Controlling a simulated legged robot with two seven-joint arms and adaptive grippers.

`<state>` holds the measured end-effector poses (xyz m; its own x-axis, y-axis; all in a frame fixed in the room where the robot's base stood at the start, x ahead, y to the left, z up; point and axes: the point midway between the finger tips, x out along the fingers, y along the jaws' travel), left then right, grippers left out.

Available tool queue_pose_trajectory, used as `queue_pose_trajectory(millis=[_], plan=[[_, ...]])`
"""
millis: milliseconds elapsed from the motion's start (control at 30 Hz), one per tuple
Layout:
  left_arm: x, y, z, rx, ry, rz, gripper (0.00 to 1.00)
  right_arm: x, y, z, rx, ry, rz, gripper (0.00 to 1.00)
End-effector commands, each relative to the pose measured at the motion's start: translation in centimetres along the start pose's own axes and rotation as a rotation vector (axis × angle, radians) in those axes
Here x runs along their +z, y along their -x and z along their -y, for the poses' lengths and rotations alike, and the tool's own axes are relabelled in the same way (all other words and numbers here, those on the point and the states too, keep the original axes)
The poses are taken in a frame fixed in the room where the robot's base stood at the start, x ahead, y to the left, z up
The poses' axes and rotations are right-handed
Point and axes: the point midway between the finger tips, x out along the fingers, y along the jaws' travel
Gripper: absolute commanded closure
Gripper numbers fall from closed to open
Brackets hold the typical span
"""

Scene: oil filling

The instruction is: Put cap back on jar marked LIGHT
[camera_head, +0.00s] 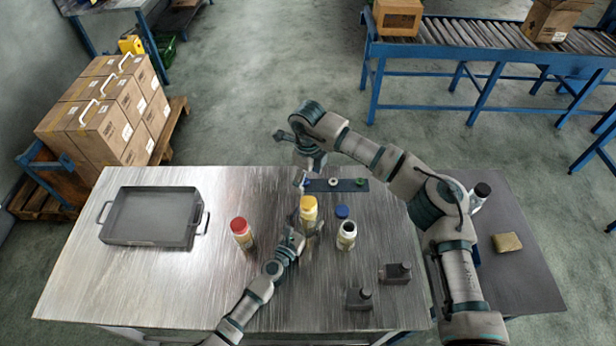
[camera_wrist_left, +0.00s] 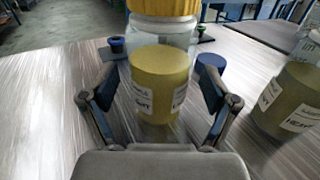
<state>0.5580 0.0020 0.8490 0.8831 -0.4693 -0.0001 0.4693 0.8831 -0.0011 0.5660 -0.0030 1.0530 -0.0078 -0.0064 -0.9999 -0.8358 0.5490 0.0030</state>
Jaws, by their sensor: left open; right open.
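A yellow-brown jar (camera_wrist_left: 158,88) stands upright between the fingers of my left gripper (camera_wrist_left: 160,93) in the left wrist view; its label seems to read LIGHT. The fingers are open around it, with gaps at both sides. In the head view my left gripper (camera_head: 303,232) is low by this jar. A yellow-topped pale container (camera_head: 308,207) is just behind; whether it rests on the table is unclear. My right gripper (camera_head: 303,181) is open beside the dark strip (camera_head: 348,185), which bears small caps. A blue cap (camera_head: 342,211) lies on the table.
A similar jar (camera_head: 346,236) stands to the right, its label seemingly HEAVY. A red-topped bottle (camera_head: 242,234) stands left. A metal tray (camera_head: 150,239) fills the table's left. Two dark blocks (camera_head: 397,273) sit at front right. A black-topped bottle (camera_head: 479,194) and sponge (camera_head: 507,242) are farther right.

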Motion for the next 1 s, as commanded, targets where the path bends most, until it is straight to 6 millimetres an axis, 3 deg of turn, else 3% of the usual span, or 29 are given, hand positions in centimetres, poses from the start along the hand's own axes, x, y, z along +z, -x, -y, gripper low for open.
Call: queue_pose_trajectory(millis=[167,600,800,1000], plan=[[-0.1,1.6,-0.1,0.001,0.000,-0.001,0.13,0.0,0.0,0.0,0.000,0.000,0.000,0.20],[-0.2,10.2,0.0,0.002,0.006,-0.001,0.13,0.0,0.0,0.0,0.000,0.000,0.000,0.20],[-0.2,11.7,-0.1,0.001,0.003,-0.001,0.13,0.0,-0.1,0.1,0.001,0.000,0.000,0.20],[-0.2,11.9,-0.1,0.000,0.002,-0.002,0.13,0.0,-0.1,0.1,0.001,0.000,0.000,0.20]])
